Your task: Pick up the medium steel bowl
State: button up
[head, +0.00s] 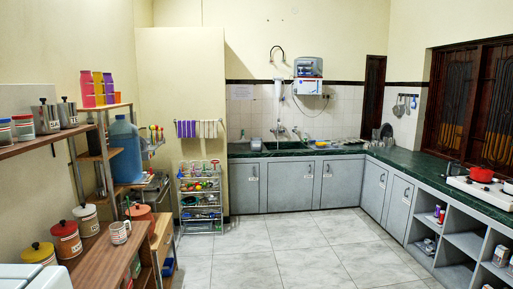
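I cannot make out a medium steel bowl for certain in the head view. Small shiny metal items (386,131) stand on the green counter in the far right corner, too small to tell apart. Two steel canisters (46,117) stand on the upper left shelf. My gripper is not in view.
The tiled floor (300,252) is clear in the middle. Grey cabinets under a green counter (430,175) line the back and right. A red pot (481,174) sits on the stove. Wooden shelves, a blue water jug (125,150) and a wire rack (201,200) stand left.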

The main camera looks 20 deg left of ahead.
aim_at(321, 145)
jog(key=i+u, duration=0.2)
jog(key=i, duration=6.4)
jog(key=i+l+u, duration=0.15)
jog(key=i+u, duration=0.3)
jog(key=i+l+u, duration=0.35)
jog(key=i+u, duration=0.15)
jog(key=i, duration=0.15)
jog(key=i+l+u, duration=0.9)
jog(key=l, duration=0.35)
jog(key=k+j, duration=0.05)
jog(key=k, duration=0.05)
